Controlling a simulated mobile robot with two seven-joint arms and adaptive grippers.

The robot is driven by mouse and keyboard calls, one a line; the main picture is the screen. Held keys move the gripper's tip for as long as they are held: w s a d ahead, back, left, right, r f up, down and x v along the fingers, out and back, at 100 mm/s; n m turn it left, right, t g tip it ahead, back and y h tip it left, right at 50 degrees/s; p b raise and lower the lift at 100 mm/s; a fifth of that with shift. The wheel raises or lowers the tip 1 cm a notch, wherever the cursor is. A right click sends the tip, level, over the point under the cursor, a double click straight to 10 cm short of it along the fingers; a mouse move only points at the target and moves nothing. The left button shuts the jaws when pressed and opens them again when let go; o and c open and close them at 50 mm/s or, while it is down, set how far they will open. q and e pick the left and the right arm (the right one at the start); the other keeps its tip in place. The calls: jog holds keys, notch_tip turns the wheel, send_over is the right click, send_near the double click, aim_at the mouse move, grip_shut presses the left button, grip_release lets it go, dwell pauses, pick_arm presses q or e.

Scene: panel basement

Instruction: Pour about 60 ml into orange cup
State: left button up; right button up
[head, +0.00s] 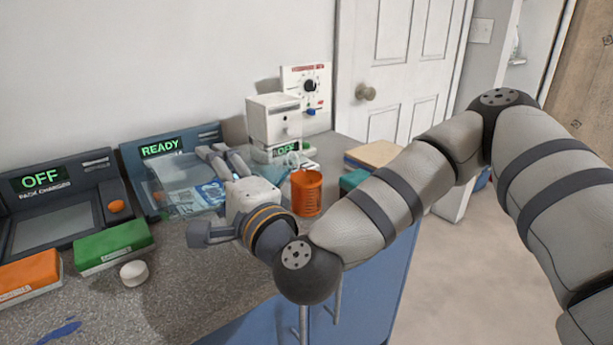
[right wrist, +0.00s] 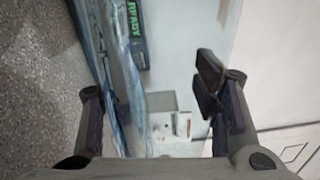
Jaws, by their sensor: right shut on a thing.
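The orange cup (head: 306,194) stands upright on the counter, just right of my right gripper in the head view. A white loop shows above its rim. My right gripper (head: 226,160) is shut on a clear container (head: 178,190), whose see-through walls make its outline and contents hard to tell. In the right wrist view the container shows as a pale bluish, see-through wall (right wrist: 132,85) between the spread fingers of the right gripper (right wrist: 155,105). I cannot tell whether it touches the counter. My left gripper is not in view.
A READY device (head: 160,150) stands behind the clear container, and an OFF charger (head: 50,200) at left. A white dispenser-like box (head: 272,120) stands behind the cup. Green (head: 113,245) and orange (head: 30,277) blocks and a white cap (head: 134,272) lie at front left.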

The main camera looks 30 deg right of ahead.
jog(key=shift+a, duration=0.25)
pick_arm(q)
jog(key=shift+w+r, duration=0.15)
pick_arm(e)
jog(key=shift+r, duration=0.3)
dwell(1.2)
